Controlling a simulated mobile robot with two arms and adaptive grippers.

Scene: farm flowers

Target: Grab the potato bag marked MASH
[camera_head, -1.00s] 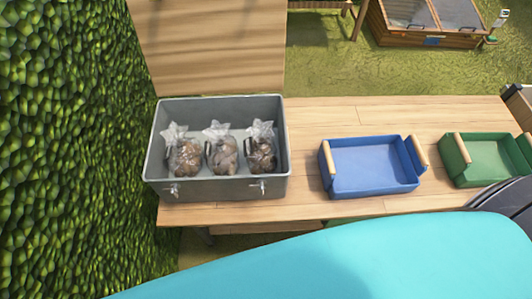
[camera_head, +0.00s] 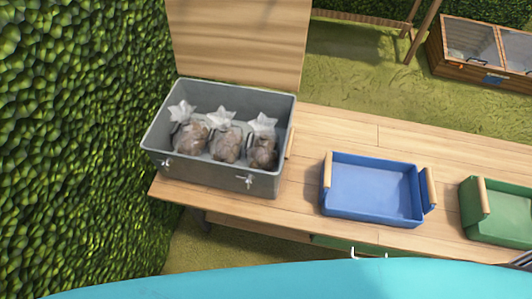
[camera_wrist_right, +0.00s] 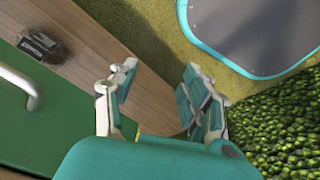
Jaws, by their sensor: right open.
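Three clear bags of potatoes stand in a row inside an open grey box: a left bag (camera_head: 190,135), a middle bag (camera_head: 227,142) and a right bag (camera_head: 263,146). The grey box (camera_head: 213,177) sits at the left end of the wooden table with its wooden lid (camera_head: 240,40) raised behind. No MASH marking can be read on any bag. My right gripper (camera_wrist_right: 158,92) is open and empty in the right wrist view, away from the bags. My left gripper is not in view.
A blue tray (camera_head: 372,217) with wooden handles and a green tray (camera_head: 497,232) stand right of the box on the table (camera_head: 300,215). A green hedge (camera_head: 75,150) borders the left. The table between box and blue tray is clear.

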